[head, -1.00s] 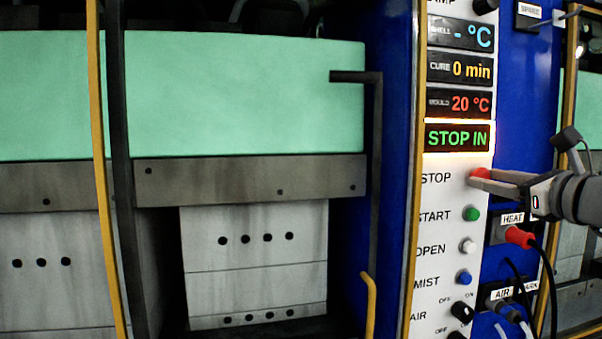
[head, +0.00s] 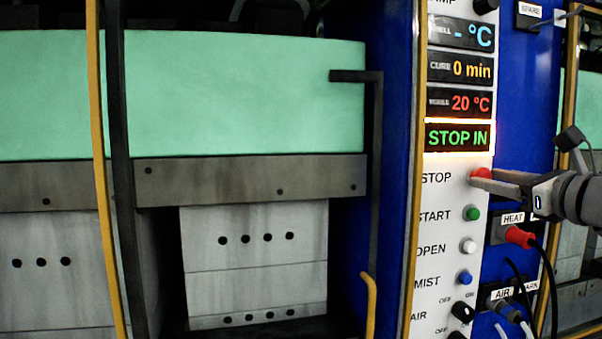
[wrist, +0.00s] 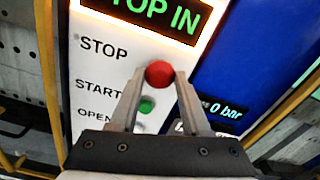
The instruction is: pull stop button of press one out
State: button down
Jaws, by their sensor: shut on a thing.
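The red stop button (head: 480,174) sits beside the STOP label on the white panel (head: 440,235) of the press. The lit display (head: 458,138) above it reads STOP IN in green. My gripper (head: 484,177) reaches in from the right, with its fingertips at the button. In the wrist view the red button (wrist: 159,74) lies between the two fingertips of my gripper (wrist: 159,78), which are shut on it. In the head view the fingers partly cover the button.
Below are the green start button (head: 472,214), the white open button (head: 468,246) and the blue mist button (head: 464,278). A red plug (head: 520,237) with a black cable sticks out under my arm. A yellow bar (head: 369,300) stands left of the panel.

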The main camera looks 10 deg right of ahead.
jog(key=shift+s+d+f, duration=0.1)
jog(key=shift+s, duration=0.55)
jog(key=shift+c, duration=1.8)
grip_release()
jog(key=shift+s, duration=0.1)
jog(key=shift+s, duration=0.1)
